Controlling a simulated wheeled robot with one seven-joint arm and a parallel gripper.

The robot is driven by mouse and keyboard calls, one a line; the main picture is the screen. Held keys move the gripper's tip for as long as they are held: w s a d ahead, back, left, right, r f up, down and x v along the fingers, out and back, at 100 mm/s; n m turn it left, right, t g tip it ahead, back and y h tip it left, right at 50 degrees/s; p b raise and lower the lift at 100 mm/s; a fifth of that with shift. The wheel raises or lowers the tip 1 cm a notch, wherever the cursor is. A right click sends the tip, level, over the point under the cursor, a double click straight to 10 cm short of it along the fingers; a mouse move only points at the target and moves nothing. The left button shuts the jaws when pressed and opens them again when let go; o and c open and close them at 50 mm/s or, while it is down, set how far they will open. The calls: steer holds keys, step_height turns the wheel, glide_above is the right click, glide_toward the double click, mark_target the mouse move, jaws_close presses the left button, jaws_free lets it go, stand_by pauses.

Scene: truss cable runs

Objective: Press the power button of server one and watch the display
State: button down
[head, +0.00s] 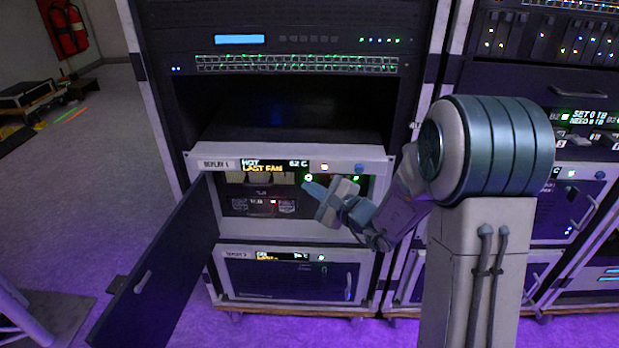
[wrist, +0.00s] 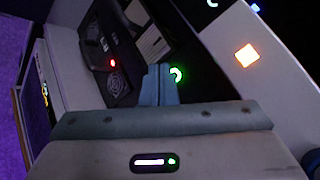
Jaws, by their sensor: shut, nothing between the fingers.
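Server one appears to be the light-grey unit (head: 381,195) in the rack, its label seeming to read "REPLAY 1". Its display (head: 275,166) shows "HOT", "LAST FAN" and "62 C". In the wrist view the shut fingers (wrist: 158,84) partly cover the ring's left side. I cannot tell whether they touch it.
The unit's dark door (head: 165,265) hangs open to the left. Inside are fans and a red light (wrist: 112,63). An orange-lit square (wrist: 246,55) sits right of the ring. A similar unit (head: 290,278) is below. An empty bay (head: 275,110) is above.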

steer(key=shift+w, duration=0.1)
steer(key=shift+w+r, duration=0.15)
steer(key=shift+w, duration=0.1)
steer(key=shift+w+d+r+b, duration=0.25)
steer(key=shift+w+r+b, duration=0.2)
steer(key=shift+b, duration=0.2)
stand_by(1.6)
steer(key=s, duration=0.1)
steer(key=s+b, duration=0.1)
steer(key=s, duration=0.1)
steer(key=s+b, duration=0.1)
steer(key=shift+s+a+f, duration=0.3)
steer(key=shift+s+f, duration=0.1)
